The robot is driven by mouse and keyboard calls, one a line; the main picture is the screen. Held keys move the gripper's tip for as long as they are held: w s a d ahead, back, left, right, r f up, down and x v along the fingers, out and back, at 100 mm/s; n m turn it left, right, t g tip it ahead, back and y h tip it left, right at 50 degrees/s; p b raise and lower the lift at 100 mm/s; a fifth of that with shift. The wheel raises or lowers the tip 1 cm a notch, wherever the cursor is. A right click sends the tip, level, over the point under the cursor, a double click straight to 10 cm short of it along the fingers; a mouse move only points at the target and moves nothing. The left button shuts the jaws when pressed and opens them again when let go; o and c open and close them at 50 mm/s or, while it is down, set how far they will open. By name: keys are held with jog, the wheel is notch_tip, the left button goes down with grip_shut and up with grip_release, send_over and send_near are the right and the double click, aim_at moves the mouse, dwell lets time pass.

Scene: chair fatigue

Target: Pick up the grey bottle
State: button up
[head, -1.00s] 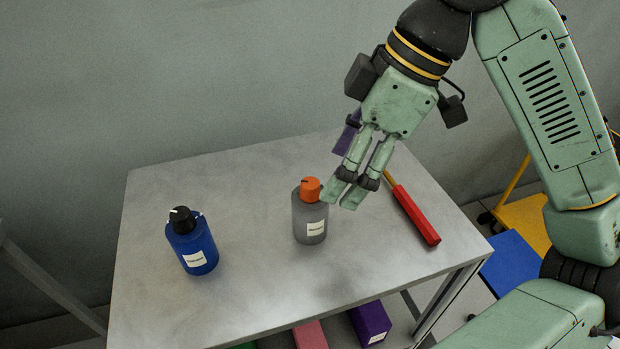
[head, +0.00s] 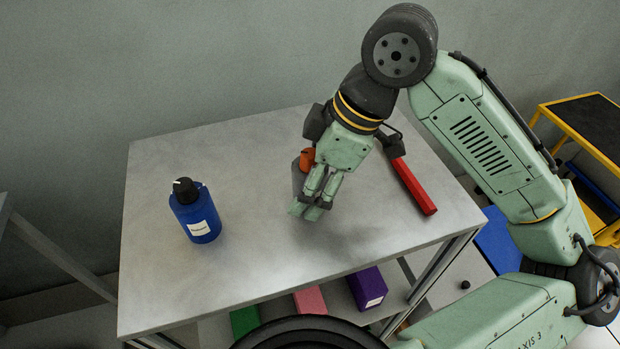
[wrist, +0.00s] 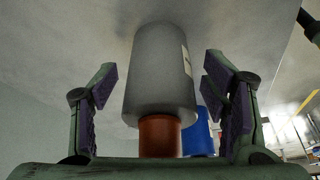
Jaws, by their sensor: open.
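The grey bottle (head: 298,172) with an orange cap (head: 307,157) stands on the metal table (head: 160,270). In the head view my gripper (head: 308,211) is in front of it and hides most of it. In the wrist view the grey bottle (wrist: 160,80) appears upside down, between the two spread fingers of my gripper (wrist: 160,100). Gaps show on both sides of the bottle there, so the fingers look apart from it. My gripper is open and empty.
A blue bottle (head: 194,212) with a black cap stands to the left on the table. Green, pink (head: 310,300) and purple (head: 367,288) boxes sit on the shelf below. The table's front left is clear.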

jog(key=shift+c, duration=0.2)
grip_shut()
dwell(0.7)
